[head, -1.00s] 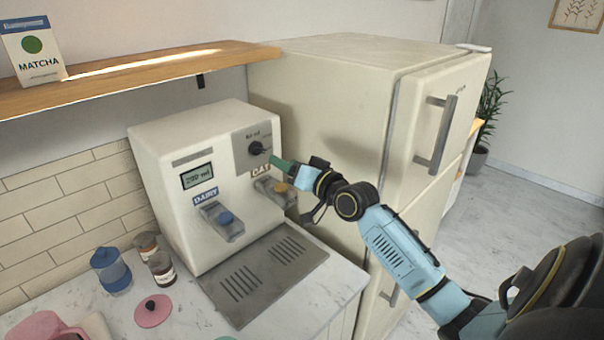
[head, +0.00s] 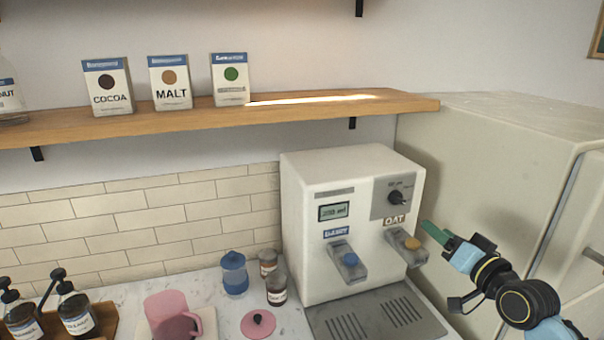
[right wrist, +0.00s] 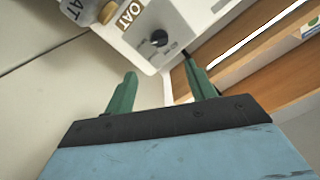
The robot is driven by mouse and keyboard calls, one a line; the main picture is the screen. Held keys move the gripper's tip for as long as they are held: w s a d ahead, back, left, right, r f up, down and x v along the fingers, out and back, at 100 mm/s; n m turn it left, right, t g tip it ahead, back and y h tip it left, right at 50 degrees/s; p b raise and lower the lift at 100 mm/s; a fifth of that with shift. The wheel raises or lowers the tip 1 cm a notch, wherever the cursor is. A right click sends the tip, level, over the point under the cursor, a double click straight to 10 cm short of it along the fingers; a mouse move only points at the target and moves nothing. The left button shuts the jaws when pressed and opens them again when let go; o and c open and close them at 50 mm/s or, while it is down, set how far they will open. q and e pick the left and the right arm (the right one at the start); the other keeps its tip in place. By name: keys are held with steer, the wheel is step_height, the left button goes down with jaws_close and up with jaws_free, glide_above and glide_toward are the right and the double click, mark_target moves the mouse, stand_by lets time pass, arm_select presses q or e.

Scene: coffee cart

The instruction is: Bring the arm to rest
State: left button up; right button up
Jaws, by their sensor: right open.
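My right gripper (head: 436,234) is at the right of the head view, in front of the fridge and just right of the oat tap. In the right wrist view its two green fingers (right wrist: 162,92) stand apart with nothing between them. The white milk dispenser (head: 350,170) stands on the counter, with a black knob (head: 396,197), a dairy tap (head: 348,262) and an oat tap (head: 410,244). The knob also shows beyond the fingers in the right wrist view (right wrist: 158,38), apart from them. My left gripper is not in view.
A wooden shelf (head: 200,118) with several boxes runs above the counter. The fridge (head: 480,160) stands close behind my right arm.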

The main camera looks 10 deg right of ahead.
steer(key=s+a+f+n+g, duration=0.4)
steer(key=s+a+f+g, duration=0.45)
steer(key=a+f, duration=0.6)
steer(key=s+a+f+n+g+h, duration=0.1)
steer(key=s+a+f+n+g, duration=0.2)
steer(key=s, duration=0.7)
steer(key=s+a+f+g, duration=0.25)
steer(key=s+f, duration=0.35)
steer(key=s, duration=0.4)
step_height(320, 180, down, 31)
steer(key=s+d+g+b, duration=0.1)
steer(key=s+g+b, duration=0.1)
steer(key=b, duration=0.5)
steer(key=s+d+f+b, duration=0.1)
steer(key=s+f+b, duration=0.1)
steer(key=s+f, duration=0.6)
steer(key=s+d+f+g+b, duration=0.1)
steer(key=s+d+f+b, duration=0.1)
steer(key=s+f, duration=0.6)
step_height(320, 180, down, 4)
steer(key=shift+r+n+h+b, duration=0.1)
steer(key=shift+n+h+b, duration=0.2)
steer(key=shift+b, duration=0.55)
